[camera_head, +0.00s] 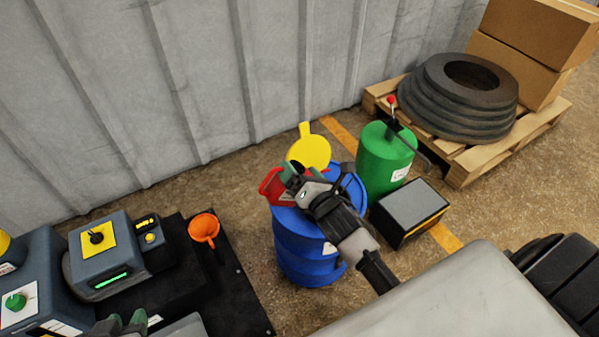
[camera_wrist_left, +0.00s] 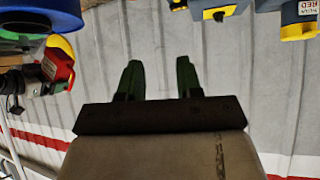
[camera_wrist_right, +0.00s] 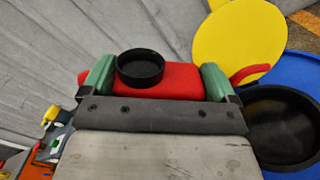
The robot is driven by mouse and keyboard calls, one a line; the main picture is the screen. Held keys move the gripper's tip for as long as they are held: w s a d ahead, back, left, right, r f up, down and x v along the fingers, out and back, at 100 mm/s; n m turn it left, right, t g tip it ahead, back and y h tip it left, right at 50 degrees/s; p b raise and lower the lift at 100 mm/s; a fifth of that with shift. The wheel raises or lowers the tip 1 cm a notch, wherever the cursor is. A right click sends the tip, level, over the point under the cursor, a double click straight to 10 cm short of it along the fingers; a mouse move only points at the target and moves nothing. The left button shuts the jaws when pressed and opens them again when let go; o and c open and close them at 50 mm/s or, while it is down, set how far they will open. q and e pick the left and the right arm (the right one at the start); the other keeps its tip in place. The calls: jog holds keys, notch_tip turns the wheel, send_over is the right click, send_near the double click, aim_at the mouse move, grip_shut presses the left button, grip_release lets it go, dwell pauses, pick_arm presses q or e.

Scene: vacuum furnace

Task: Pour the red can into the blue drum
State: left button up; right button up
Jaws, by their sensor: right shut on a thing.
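The blue drum (camera_head: 308,245) stands on the floor near the wall. A dark round funnel opening (camera_wrist_right: 285,125) sits in its top, and a round yellow lid (camera_head: 310,150) with a tab stands raised at its far side. My right gripper (camera_head: 292,176) is shut on the red can (camera_head: 272,187) over the drum's left part. In the right wrist view the can (camera_wrist_right: 185,80) is between the green fingers, its black round cap or mouth towards the camera, beside the funnel opening. The can looks tilted. My left gripper (camera_wrist_left: 158,80) is open and empty, low at the left.
A green canister (camera_head: 383,160) and a dark grey box (camera_head: 410,210) stand right of the drum. A pallet (camera_head: 470,165) with black rings and cartons is behind. An orange funnel (camera_head: 204,229) and grey machine units (camera_head: 105,255) are at the left.

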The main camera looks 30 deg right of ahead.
pick_arm(q)
jog(key=shift+s, duration=0.1)
jog(key=shift+s+a+f+g, duration=0.25)
jog(key=shift+s+f+g, duration=0.3)
jog(key=shift+s+g, duration=0.2)
pick_arm(e)
jog(key=shift+d+r, duration=0.1)
jog(key=shift+r, duration=0.15)
pick_arm(q)
jog(key=shift+s+a+f+g+y+p, duration=0.25)
jog(key=shift+s+g+y+p, duration=0.1)
jog(key=shift+s+p, duration=0.15)
pick_arm(e)
jog(key=shift+r+m, duration=0.1)
jog(key=shift+m, duration=0.3)
pick_arm(q)
jog(key=shift+s+a+f, duration=0.1)
jog(key=shift+s, duration=0.2)
pick_arm(e)
jog(key=shift+d, duration=0.1)
pick_arm(q)
jog(key=shift+s+a+f+g, duration=0.15)
jog(key=shift+s+g, duration=0.2)
jog(key=shift+g, duration=0.05)
jog(key=shift+s+a+f+g, duration=0.1)
jog(key=shift+s+a+g, duration=0.05)
jog(key=shift+s+g, duration=0.25)
pick_arm(e)
jog(key=shift+d+r, duration=0.1)
jog(key=shift+r, duration=0.1)
